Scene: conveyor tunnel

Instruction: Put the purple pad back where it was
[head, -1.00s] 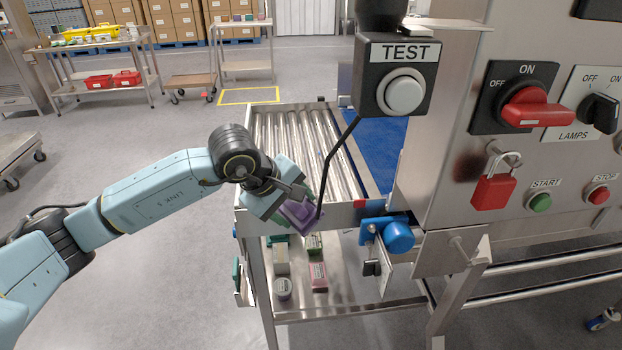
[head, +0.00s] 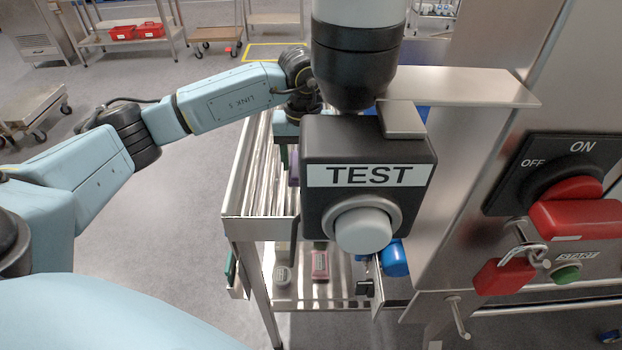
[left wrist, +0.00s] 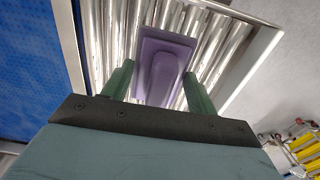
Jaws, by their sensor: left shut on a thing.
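The purple pad (left wrist: 163,52) is between the two green fingers of my left gripper (left wrist: 158,80) in the left wrist view, with metal rollers behind it. The gripper is shut on it. In the head view my left arm reaches over the roller conveyor (head: 262,170). The left gripper (head: 288,158) is mostly hidden behind the TEST button box (head: 368,165); only a sliver of the purple pad (head: 293,168) shows. I cannot tell whether the pad touches the rollers. My right gripper is not in view.
The TEST box hangs close in front, beside a steel control panel (head: 450,190) with red switch and padlock. A shelf below the rollers holds small blocks, including a pink one (head: 320,264). A blue belt (left wrist: 35,70) adjoins the rollers.

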